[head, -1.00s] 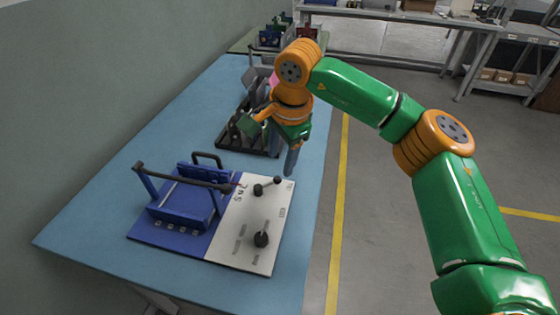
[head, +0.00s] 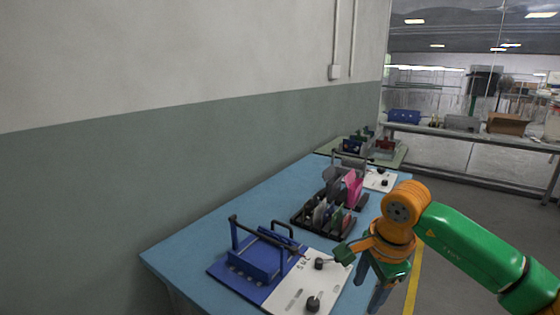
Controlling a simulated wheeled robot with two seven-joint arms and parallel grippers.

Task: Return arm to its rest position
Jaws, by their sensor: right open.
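My right arm comes in from the right in green and orange. My right gripper (head: 367,291) hangs fingers-down at the right edge of the blue table (head: 195,247), its two grey fingers apart and nothing visible between them. It is beside the white half of a blue and white board (head: 290,292). My left gripper is not in the view.
The board carries a blue fixture (head: 258,262) with a dark handle and black knobs. Behind it stands a black rack (head: 325,216) with several upright plates. A further green-topped table (head: 393,158) holds similar gear. Open floor lies to the right, with a yellow line (head: 413,275).

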